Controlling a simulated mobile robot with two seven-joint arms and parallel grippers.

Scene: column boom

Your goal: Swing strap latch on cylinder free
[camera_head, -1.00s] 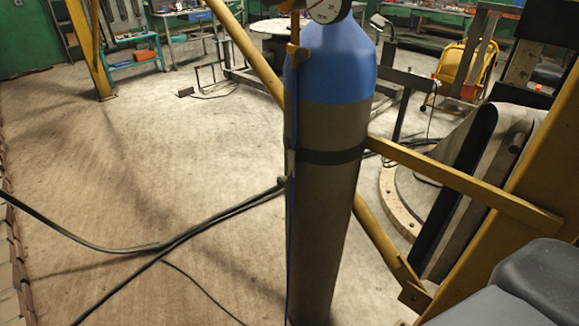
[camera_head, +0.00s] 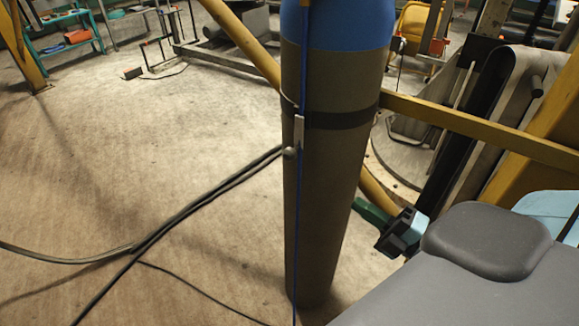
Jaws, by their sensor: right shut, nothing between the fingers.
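The cylinder (camera_head: 325,210) stands upright in the middle of the head view, grey below and blue on top; its top is cut off. A dark strap (camera_head: 345,121) runs around its upper grey part. On the strap's left end, at the cylinder's front left, sits a small pale metal latch (camera_head: 299,131) with a round knob (camera_head: 290,152) just below it. A blue hose or cord passes by the latch. My right gripper (camera_head: 396,236) is shut and empty, low to the right of the cylinder and apart from the latch. My left gripper is not in view.
A yellow beam (camera_head: 470,125) runs from behind the cylinder to the right, above my right gripper. Dark cables (camera_head: 190,223) lie on the floor at left, leading toward the cylinder. The floor left of the cylinder is otherwise open. Benches stand at the back left.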

